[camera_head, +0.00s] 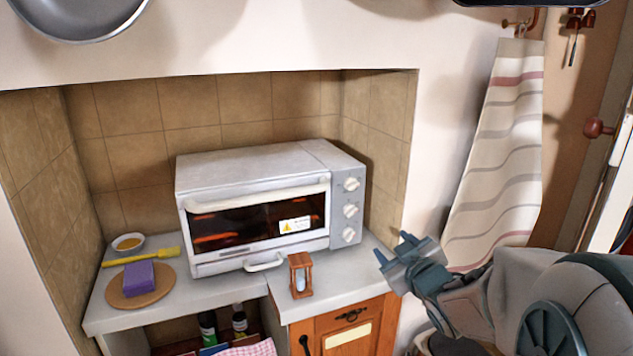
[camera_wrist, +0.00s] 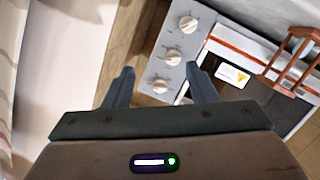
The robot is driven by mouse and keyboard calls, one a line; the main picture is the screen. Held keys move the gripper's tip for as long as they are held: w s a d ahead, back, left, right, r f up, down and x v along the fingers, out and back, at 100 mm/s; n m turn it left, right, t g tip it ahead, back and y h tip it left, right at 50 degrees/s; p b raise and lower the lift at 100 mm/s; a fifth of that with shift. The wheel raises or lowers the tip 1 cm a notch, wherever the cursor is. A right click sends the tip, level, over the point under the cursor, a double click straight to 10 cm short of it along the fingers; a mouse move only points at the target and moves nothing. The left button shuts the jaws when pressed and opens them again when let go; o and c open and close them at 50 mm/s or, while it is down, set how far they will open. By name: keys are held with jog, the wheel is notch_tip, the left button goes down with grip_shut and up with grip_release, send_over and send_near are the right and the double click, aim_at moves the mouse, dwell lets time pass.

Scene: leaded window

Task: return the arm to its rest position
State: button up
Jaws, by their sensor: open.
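My gripper (camera_head: 391,252) is at the right of the head view, in front of the wall between the oven niche and the hanging towel. Its two fingers are spread apart with nothing between them. In the wrist view my gripper (camera_wrist: 162,82) points toward the oven's knob panel, and its fingers look clear of it. My arm reaches in from the lower right of the head view. The white toaster oven (camera_head: 250,170) stands in the tiled niche with its door shut; its front also shows in the wrist view (camera_wrist: 262,92).
A wooden hourglass (camera_head: 301,276) stands at the counter's (camera_head: 340,297) front edge, near my gripper. A striped towel (camera_head: 503,150) hangs behind my arm.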

jog(key=s+a+f+m+g+h+p, duration=0.1)
jog(key=s+a+m+g+p, duration=0.1)
jog(key=s+g, duration=0.4)
jog(key=s+a+f+m+g+h+p, duration=0.1)
jog(key=s+a+m+g+p, duration=0.2)
jog(key=s, duration=1.4)
jog(key=m+g, duration=0.2)
jog(key=g, duration=0.2)
jog(key=shift+a+p, duration=0.3)
